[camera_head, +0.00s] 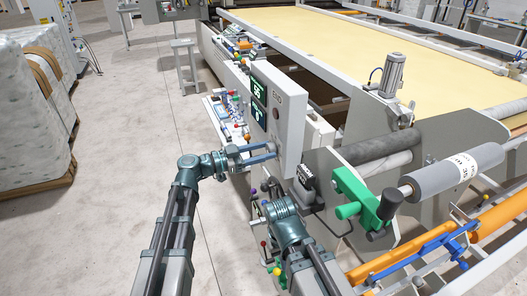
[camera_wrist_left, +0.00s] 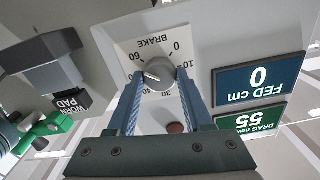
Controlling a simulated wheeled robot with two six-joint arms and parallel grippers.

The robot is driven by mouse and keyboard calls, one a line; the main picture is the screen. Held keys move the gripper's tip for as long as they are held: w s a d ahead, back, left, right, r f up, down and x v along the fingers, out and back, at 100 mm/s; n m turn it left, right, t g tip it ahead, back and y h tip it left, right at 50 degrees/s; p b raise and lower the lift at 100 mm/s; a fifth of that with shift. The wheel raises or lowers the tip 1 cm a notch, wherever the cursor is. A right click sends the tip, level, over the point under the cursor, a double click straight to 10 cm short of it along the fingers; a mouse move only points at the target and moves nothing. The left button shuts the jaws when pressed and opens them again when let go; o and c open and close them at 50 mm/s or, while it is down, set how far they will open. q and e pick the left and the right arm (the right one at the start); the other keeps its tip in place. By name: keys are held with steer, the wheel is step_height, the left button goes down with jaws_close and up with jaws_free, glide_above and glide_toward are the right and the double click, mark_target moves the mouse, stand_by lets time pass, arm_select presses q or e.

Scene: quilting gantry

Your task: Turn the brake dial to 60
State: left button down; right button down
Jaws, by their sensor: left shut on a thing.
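The brake dial (camera_wrist_left: 158,74) is a round grey knob on a white scale plate (camera_wrist_left: 127,48) marked BRAKE, seen upside down in the left wrist view. Its white pointer line lies toward the left, between the 60 and 40 marks; the 50 mark is hidden. My left gripper (camera_wrist_left: 160,80) is shut on the knob, one finger on each side. In the head view my left gripper (camera_head: 270,152) reaches the face of the white control box (camera_head: 289,105).
A blue display (camera_wrist_left: 258,78) reads FED cm 0. Open floor (camera_head: 130,130) is at the left, before wrapped bales (camera_head: 30,115).

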arm_select(q)
steer(key=shift+s+f+m, duration=0.1)
steer(key=shift+m, duration=0.5)
steer(key=shift+c, duration=1.5)
jaws_free()
steer(key=shift+a, duration=0.1)
steer(key=v, duration=1.3)
steer(key=shift+a, duration=0.3)
steer(key=shift+s+d, duration=0.1)
steer(key=shift+s, duration=0.05)
